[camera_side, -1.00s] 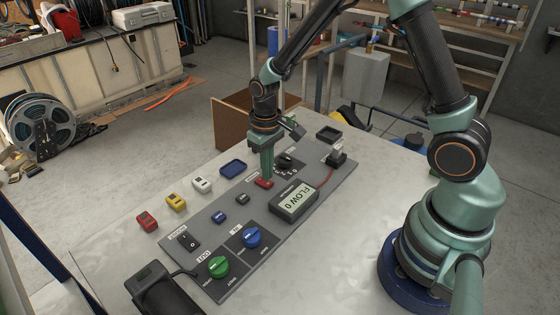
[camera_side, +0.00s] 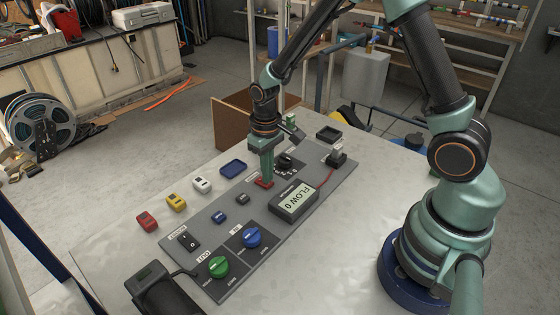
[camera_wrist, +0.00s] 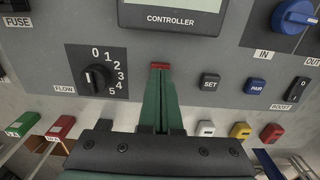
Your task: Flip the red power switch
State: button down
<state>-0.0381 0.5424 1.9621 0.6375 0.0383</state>
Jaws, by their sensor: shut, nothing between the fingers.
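The red power switch (camera_side: 264,184) sits on the grey control panel, beside the display box. In the wrist view only a strip of the red switch (camera_wrist: 160,66) shows beyond my fingertips. My gripper (camera_side: 266,181) points down with its green fingers at the switch, and the tips look to be touching or just over it. In the wrist view my gripper (camera_wrist: 159,74) is shut with nothing between the fingers. The fingers hide most of the switch, so I cannot tell which way it is set.
The grey panel (camera_side: 222,240) also carries a display box reading FLOW 0 (camera_side: 294,200), a black flow knob (camera_wrist: 97,78), a SET button (camera_wrist: 209,83), a blue knob (camera_side: 251,237) and a green knob (camera_side: 218,266). Small red, yellow and white blocks stand along the table's edge.

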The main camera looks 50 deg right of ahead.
jog(key=shift+f, duration=0.45)
dwell(0.3)
jog(key=shift+r, duration=3.55)
jog(key=s+r+t, duration=0.2)
jog(key=s+r, duration=0.3)
jog(key=r, duration=0.3)
jog(key=s+d+r+t, duration=0.1)
jog(key=s+r+t, duration=0.2)
jog(key=s+r, duration=0.2)
jog(key=shift+s+d+r+t, duration=0.25)
jog(key=shift+s+r+t, duration=0.1)
jog(key=shift+r, duration=1.05)
jog(key=c, duration=1.5)
grip_release()
jog(key=shift+c, duration=0.2)
